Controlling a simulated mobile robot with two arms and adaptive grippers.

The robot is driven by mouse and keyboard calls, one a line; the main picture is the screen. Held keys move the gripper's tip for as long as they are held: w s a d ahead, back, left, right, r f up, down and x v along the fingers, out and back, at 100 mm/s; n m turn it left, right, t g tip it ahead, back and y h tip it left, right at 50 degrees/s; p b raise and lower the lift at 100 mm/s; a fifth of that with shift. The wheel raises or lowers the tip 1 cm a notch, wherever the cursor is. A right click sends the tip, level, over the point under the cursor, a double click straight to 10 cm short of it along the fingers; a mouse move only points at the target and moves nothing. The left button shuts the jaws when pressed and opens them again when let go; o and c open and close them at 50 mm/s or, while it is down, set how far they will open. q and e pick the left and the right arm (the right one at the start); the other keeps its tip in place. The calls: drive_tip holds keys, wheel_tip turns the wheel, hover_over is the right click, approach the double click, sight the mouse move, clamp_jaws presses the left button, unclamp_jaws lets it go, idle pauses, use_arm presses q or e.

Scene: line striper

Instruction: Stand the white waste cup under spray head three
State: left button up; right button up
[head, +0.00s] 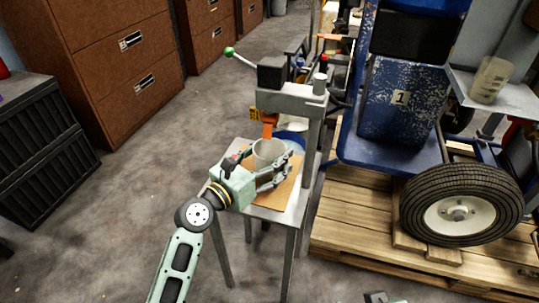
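The tag's number is too small to read. My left gripper (264,166) has its fingers spread on either side of the cup. I cannot tell whether both fingers touch it, or whether its base rests on the stand; the gripper hides its lower part. Only a small piece of my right gripper (375,297) shows at the bottom edge.
The stand carries a brown board (283,193) and a grey post with a green-knobbed lever (229,51). A translucent beaker (491,79) sits on a shelf. Floor left is clear.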

use_arm(q)
drive_tip(key=shift+o, duration=1.1)
drive_tip(key=shift+r, duration=0.15)
